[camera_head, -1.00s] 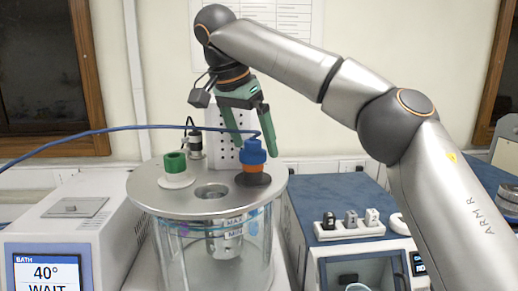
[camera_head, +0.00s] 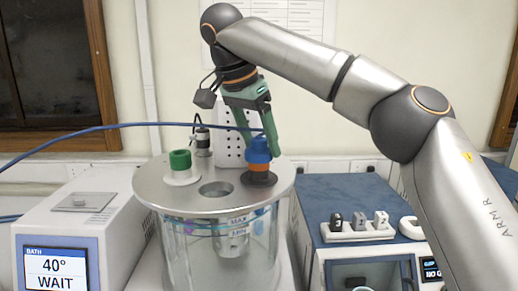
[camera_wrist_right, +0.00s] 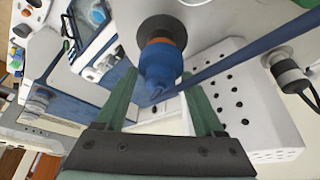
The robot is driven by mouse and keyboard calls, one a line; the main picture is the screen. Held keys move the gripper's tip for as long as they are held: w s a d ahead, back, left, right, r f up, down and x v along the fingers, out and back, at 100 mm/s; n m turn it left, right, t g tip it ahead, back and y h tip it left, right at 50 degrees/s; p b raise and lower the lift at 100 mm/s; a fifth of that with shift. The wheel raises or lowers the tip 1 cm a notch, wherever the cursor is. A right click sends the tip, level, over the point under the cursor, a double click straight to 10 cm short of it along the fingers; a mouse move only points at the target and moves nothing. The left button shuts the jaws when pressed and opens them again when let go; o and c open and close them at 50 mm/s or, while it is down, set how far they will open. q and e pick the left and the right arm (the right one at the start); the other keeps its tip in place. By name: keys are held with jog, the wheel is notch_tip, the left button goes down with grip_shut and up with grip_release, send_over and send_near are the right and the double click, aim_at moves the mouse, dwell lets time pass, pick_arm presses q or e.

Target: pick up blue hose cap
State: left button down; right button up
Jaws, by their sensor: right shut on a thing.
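The blue hose cap (camera_head: 257,150) sits upright on an orange collar (camera_head: 258,168) at the right of the round metal lid, with a blue hose running from it to the left. My right gripper (camera_head: 262,146) has come down over the cap from above, and its green fingers are shut on it. In the right wrist view the blue cap (camera_wrist_right: 160,66) lies between the two green fingertips, with the orange collar and a dark base beyond it. The cap still stands on the collar. My left gripper is not in view.
The metal lid (camera_head: 160,192) covers a glass vessel and has an open hole (camera_head: 215,189) in the middle. A green ring cap (camera_head: 180,160) stands at its left. A bath unit (camera_head: 60,222) stands at left, and a blue-topped device (camera_head: 330,192) at right.

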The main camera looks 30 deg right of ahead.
jog(key=c, duration=0.7)
jog(key=shift+r, duration=0.15)
